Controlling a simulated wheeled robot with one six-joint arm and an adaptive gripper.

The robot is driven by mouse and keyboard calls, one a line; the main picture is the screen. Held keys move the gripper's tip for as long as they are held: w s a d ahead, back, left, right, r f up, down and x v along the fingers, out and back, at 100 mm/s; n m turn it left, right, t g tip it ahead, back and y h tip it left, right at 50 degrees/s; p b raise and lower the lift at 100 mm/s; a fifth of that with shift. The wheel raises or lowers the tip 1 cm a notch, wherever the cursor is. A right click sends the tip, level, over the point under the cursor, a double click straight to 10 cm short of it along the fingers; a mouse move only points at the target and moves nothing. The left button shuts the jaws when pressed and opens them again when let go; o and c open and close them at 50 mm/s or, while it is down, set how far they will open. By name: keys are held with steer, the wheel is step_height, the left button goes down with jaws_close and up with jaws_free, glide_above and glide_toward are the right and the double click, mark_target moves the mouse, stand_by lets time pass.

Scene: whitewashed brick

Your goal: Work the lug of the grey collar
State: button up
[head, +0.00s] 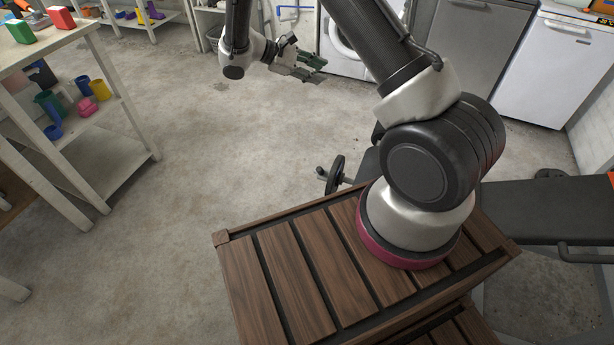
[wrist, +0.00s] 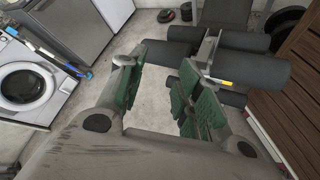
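My gripper (head: 319,69) is raised over the open floor in the head view, in front of the washing machine. In the wrist view its two green-padded fingers stand apart with bare floor between them, so my gripper (wrist: 160,78) is open and empty. I cannot pick out a grey collar or its lug with certainty. A black weight plate (head: 335,175) with short metal bar ends shows in the head view beside the bench, well below and apart from my gripper; any collar there is too small to tell.
A padded bench (head: 545,208) stands at the right, and its dark foam rollers (wrist: 250,70) show beyond my right finger. A slatted wooden box (head: 290,285) is in front. A shelf table (head: 50,45) stands left. The floor (head: 215,150) between is clear. A washing machine (wrist: 28,88) is at the back.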

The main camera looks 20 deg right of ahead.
step_height(320, 180, down, 12)
steer(key=w+a+n+t+h, duration=0.2)
steer(key=a+n+h, duration=0.1)
steer(key=n+t, duration=0.9)
steer(key=n, duration=0.1)
glide_toward(320, 170)
steer(key=w+d+f, duration=0.1)
steer(key=w+d, duration=0.1)
steer(key=d, duration=0.1)
steer(key=shift+h, duration=0.3)
steer(key=shift+w+x, duration=0.2)
steer(key=shift+x, duration=3.3)
steer(key=shift+a+f, duration=0.1)
steer(key=shift+f, duration=0.05)
jaws_close()
steer(key=shift+o, duration=1.6)
jaws_free()
steer(key=v, duration=1.2)
